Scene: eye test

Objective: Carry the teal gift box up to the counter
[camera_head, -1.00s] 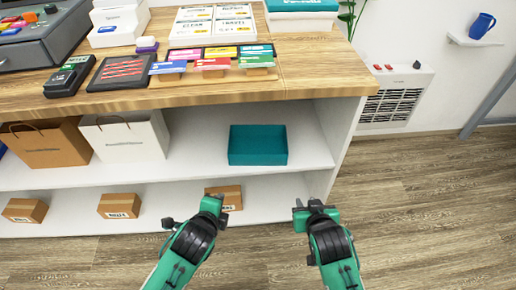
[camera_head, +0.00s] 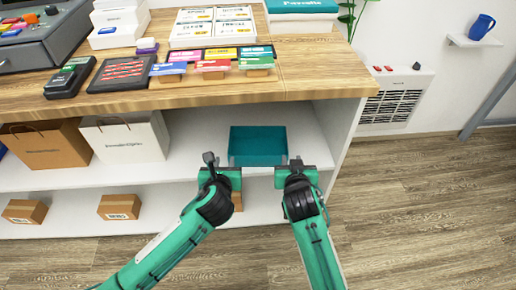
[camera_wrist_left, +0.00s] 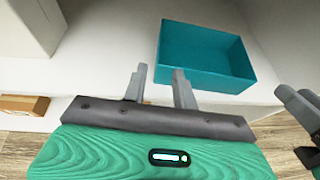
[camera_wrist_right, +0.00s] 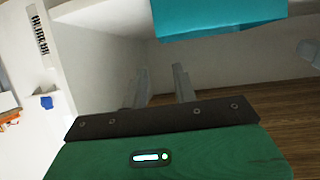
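The teal gift box (camera_head: 258,142) looks open-topped and empty. It sits on the white shelf under the wooden counter (camera_head: 325,75). My left gripper (camera_head: 210,162) is at the box's near left side and my right gripper (camera_head: 296,166) is at its near right side. The left wrist view shows the box (camera_wrist_left: 205,55) just beyond my left gripper (camera_wrist_left: 158,75), whose fingers are apart and empty. In the right wrist view the box (camera_wrist_right: 215,18) is at the top edge, beyond my right gripper (camera_wrist_right: 160,75), whose fingers are also apart and empty.
A white bag (camera_head: 125,140) and a brown bag (camera_head: 45,146) stand left of the box on the shelf. Cardboard boxes (camera_head: 120,206) lie on the lower shelf. Card displays (camera_head: 213,62) and a teal-topped white box (camera_head: 302,20) occupy the counter. The floor at right is clear.

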